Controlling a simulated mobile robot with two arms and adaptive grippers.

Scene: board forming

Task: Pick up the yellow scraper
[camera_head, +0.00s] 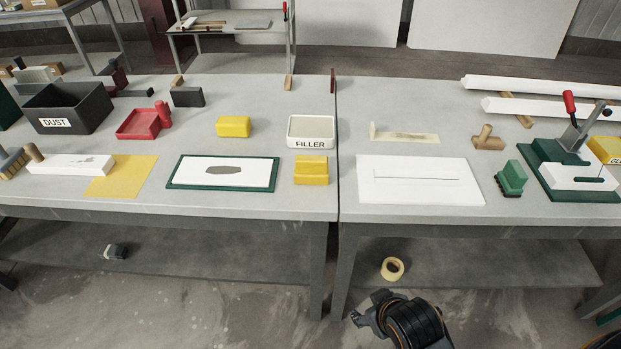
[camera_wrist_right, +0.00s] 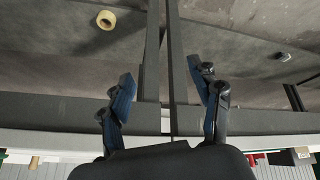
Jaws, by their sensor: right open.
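The yellow scraper (camera_head: 311,171) appears to be the ridged yellow piece lying near the front edge of the left table, in front of the white FILLER box (camera_head: 311,144) and right of the green-edged board (camera_head: 178,175). My right gripper (camera_head: 367,309) is low in front of the tables, below the tabletop and apart from the scraper. In the right wrist view its two fingers (camera_wrist_right: 162,88) are spread with nothing between them. The scraper is not recognisable in that view. My left gripper is not in view.
A yellow block (camera_head: 233,127) lies behind the green-edged board. A white panel (camera_head: 420,190) lies on the right table, across a narrow seam (camera_head: 338,160). A tape roll (camera_head: 392,269) sits on the lower shelf. The front table edges stand above my right gripper.

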